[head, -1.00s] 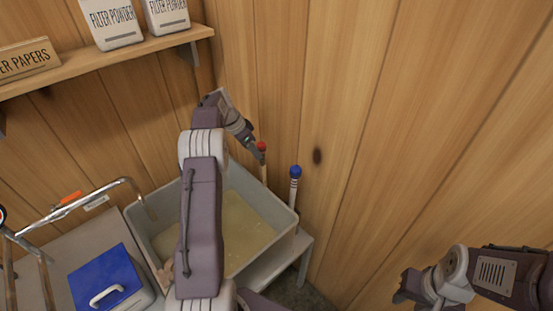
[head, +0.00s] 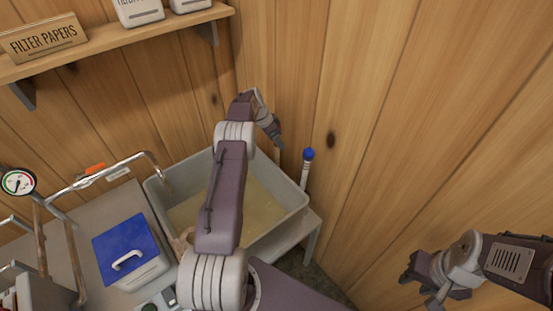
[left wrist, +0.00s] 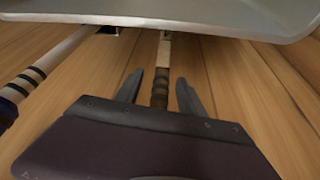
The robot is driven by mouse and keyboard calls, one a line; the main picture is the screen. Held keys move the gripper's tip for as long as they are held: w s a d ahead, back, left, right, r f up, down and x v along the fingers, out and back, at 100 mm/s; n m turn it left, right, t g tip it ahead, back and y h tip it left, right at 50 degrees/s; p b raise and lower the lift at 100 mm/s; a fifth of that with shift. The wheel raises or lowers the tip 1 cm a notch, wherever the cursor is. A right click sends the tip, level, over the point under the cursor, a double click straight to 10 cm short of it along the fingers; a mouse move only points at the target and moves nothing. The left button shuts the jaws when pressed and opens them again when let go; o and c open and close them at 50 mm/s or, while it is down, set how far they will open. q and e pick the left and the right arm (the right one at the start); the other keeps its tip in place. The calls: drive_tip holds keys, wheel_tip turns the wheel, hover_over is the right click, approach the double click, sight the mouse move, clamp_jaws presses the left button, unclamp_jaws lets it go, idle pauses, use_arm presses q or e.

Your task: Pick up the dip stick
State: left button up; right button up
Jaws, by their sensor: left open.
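Two upright sticks stand behind the pan's right end, by the wall; I cannot tell for sure which is the dip stick. One is white with black bands and a blue knob (head: 308,154); its banded shaft (left wrist: 35,72) shows at the left in the left wrist view. The other is a pale wooden stick (left wrist: 164,52) with a dark banded grip (left wrist: 160,88). My left gripper (left wrist: 158,92) is open, its fingers on either side of that grip, not closed on it. In the head view the left gripper (head: 277,136) hides this stick's top. My right gripper (head: 423,284) looks open and empty, far right.
A grey pan (head: 297,200) of yellowish liquid sits on a bench beneath my left arm. A blue-lidded box (head: 122,236), a metal pipe (head: 125,163) and a gauge (head: 18,181) are left of it. A shelf (head: 100,50) is above; the wooden wall is close behind.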

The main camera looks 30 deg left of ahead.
use_arm(q)
drive_tip(key=shift+w+f, duration=0.1)
clamp_jaws()
idle(1.3)
